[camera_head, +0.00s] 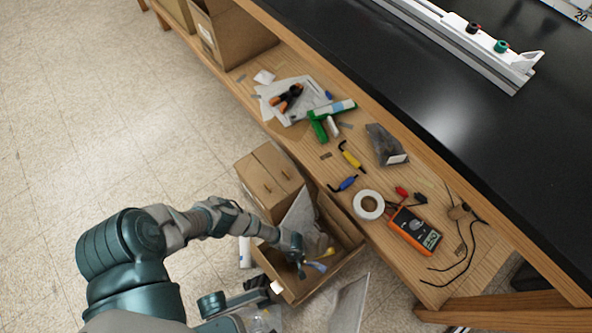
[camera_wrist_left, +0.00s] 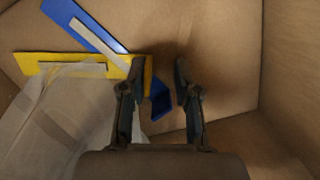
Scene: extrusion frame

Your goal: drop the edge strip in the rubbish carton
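The rubbish carton (camera_head: 343,263) is an open brown box on the floor beside the bench. My left gripper (camera_head: 301,266) points down into it. In the left wrist view the two fingers (camera_wrist_left: 159,68) stand apart, with carton floor visible between their tips. A blue strip (camera_wrist_left: 82,24) and a yellow strip (camera_wrist_left: 55,63), each with a grey band, lie in the carton. A small dark blue piece (camera_wrist_left: 160,101) shows between the fingers, apparently below them; I cannot tell which piece is the edge strip.
Translucent sheeting (camera_wrist_left: 60,120) lies in the carton. A closed carton (camera_head: 268,180) stands behind it. The wooden shelf (camera_head: 325,156) holds a tape roll (camera_head: 368,205), an orange multimeter (camera_head: 415,231) and tools. A grey panel (camera_head: 349,303) is right of the carton. Floor at left is clear.

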